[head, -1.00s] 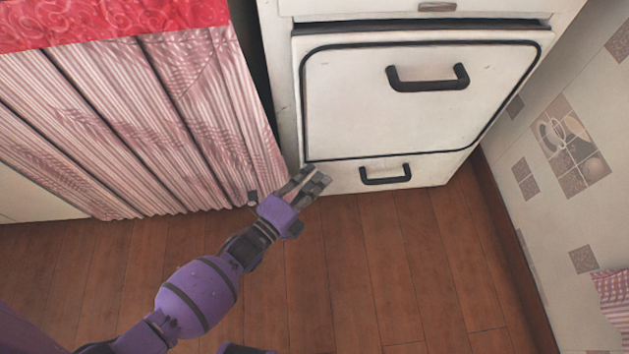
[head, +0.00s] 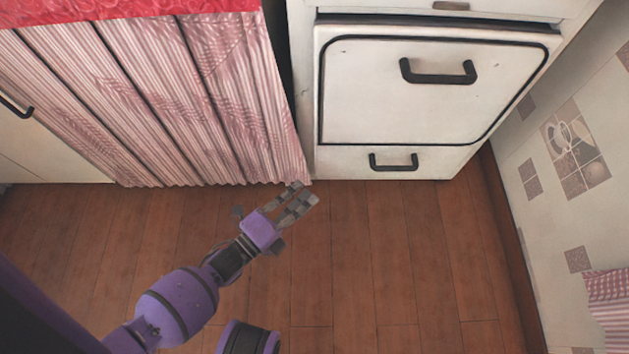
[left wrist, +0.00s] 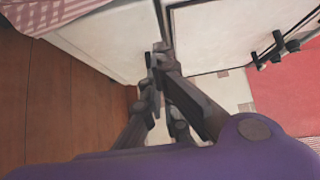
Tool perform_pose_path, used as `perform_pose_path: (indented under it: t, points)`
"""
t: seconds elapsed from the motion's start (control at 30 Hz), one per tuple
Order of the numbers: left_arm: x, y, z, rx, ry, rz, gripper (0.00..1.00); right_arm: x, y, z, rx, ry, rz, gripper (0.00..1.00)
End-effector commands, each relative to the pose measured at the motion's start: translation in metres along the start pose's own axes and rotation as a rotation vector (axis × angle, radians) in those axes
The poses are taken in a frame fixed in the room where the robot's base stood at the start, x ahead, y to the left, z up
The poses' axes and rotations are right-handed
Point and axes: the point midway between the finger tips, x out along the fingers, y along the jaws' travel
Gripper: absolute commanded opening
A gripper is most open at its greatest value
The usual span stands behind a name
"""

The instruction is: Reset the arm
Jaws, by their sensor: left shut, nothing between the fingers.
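My left arm, purple with dark joints, comes in from the lower left in the head view. Its left gripper (head: 297,203) is over the wooden floor, just in front of the curtain's lower right corner and to the lower left of the white oven. The left gripper is shut and empty. In the left wrist view its dark fingers (left wrist: 160,62) come together in front of white cabinet fronts. My right gripper is not in view.
The white oven (head: 415,105) has its door and lower drawer closed, with dark handles. A pink striped curtain (head: 170,100) hangs under the red-covered counter (head: 120,8). A tiled wall (head: 570,190) stands at the right. The wooden floor (head: 390,260) is clear.

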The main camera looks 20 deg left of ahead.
Motion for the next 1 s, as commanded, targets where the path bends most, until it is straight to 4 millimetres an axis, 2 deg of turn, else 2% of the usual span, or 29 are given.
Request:
perform_pose_path:
  t: [0.13, 0.47, 0.57, 0.7, 0.73, 0.87, 0.97, 1.0]
  points:
    - [-0.01, 0.0, 0.0, -0.001, 0.0, 0.0, 0.0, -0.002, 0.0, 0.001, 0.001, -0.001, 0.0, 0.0]
    - [-0.012, 0.001, 0.0, -0.027, -0.001, 0.003, 0.0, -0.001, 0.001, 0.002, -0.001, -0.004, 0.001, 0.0]
    - [-0.012, 0.012, 0.003, -0.124, -0.019, 0.051, 0.0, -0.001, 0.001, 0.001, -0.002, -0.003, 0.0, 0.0]
    - [0.001, 0.015, 0.007, -0.382, -0.088, 0.135, 0.0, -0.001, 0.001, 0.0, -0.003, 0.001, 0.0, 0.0]
    - [-0.002, 0.017, 0.006, -0.452, -0.114, 0.16, 0.0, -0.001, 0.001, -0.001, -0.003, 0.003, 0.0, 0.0]
    - [-0.037, 0.024, -0.008, -0.777, -0.264, 0.275, 0.0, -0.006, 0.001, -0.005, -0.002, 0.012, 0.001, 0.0]
    - [-0.088, 0.028, -0.025, -1.045, -0.431, 0.363, 0.0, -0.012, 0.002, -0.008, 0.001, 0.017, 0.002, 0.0]
    - [-0.11, 0.027, -0.033, -1.14, -0.504, 0.392, 0.0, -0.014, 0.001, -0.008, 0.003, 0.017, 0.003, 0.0]
